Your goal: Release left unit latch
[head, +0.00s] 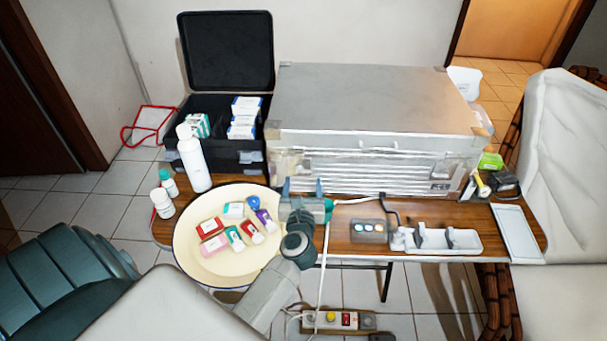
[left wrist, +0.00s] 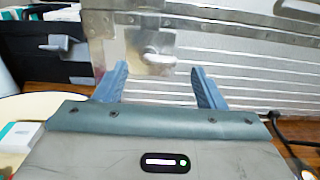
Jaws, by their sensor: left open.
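The metal dental unit (head: 372,95) is a closed silver case on the brown table. In the left wrist view its left latch (left wrist: 152,48) is a metal plate with a rounded tab on the ribbed front face, below the lid edge. My left gripper (head: 302,184) is at the front left of the unit. In the left wrist view the left gripper (left wrist: 159,78) is open and empty, its two blue fingers pointing at the face. The latch shows between and beyond the fingertips, apparently apart from them. My right gripper is out of view.
A round cream tray (head: 190,250) with several small boxes stands left of my left arm. An open black case (head: 226,50) stands left of the unit, behind a white bottle (head: 193,160). A small control box (head: 369,230) and white holder (head: 465,243) are to the right.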

